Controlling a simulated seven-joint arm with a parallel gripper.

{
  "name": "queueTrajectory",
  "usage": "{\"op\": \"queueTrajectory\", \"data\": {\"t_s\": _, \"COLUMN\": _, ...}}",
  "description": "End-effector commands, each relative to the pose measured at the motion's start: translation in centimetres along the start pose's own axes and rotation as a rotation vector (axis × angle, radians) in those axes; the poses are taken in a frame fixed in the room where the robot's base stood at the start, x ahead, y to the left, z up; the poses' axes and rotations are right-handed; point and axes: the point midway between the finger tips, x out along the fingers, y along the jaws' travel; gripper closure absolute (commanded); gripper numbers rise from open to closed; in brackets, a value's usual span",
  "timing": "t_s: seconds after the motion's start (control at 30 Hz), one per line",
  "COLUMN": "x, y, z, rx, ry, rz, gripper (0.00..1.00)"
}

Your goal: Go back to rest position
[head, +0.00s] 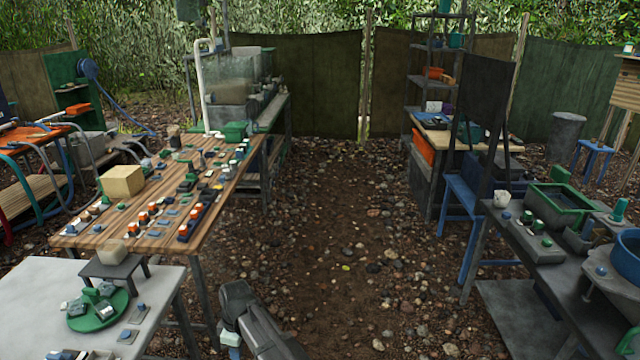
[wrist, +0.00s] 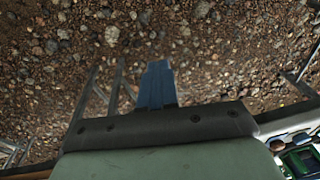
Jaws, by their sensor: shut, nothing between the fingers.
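My arm rises from the bottom edge of the head view, left of centre, folded low over the gravel beside the tables. In the wrist view my gripper (wrist: 157,70) shows as blue-grey fingers together, pointing out over bare stony ground (wrist: 215,50). Nothing shows between the fingers or hanging from them. The gripper touches nothing that I can see. In the head view the fingers cannot be made out clearly.
The wooden table (head: 228,196) with many small items and the grey table (head: 40,278) with a green round tray (head: 73,323) stand left. A grey workbench (head: 552,262) with a green tub (head: 557,211) stands right. The gravel aisle (head: 340,240) between is clear.

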Motion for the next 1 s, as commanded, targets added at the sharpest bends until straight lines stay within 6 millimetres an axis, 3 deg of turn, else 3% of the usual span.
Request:
{"op": "queueTrajectory", "data": {"t_s": 0.03, "x": 0.3, "y": 0.8, "z": 2.7, "rx": 0.074, "ry": -0.003, "rz": 0.007, "gripper": 1.0}}
{"op": "queueTrajectory", "data": {"t_s": 0.2, "x": 1.2, "y": 3.4, "z": 9.8, "rx": 0.314, "ry": -0.008, "rz": 0.034, "gripper": 1.0}}
{"op": "queueTrajectory", "data": {"t_s": 0.43, "x": 2.3, "y": 5.3, "z": 19.5, "rx": 0.636, "ry": -0.011, "rz": 0.069, "gripper": 1.0}}
{"op": "queueTrajectory", "data": {"t_s": 0.8, "x": 3.8, "y": 5.0, "z": 33.9, "rx": 1.136, "ry": -0.012, "rz": 0.122, "gripper": 1.0}}
{"op": "queueTrajectory", "data": {"t_s": 1.0, "x": 4.3, "y": 4.0, "z": 38.9, "rx": 1.323, "ry": -0.009, "rz": 0.142, "gripper": 1.0}}
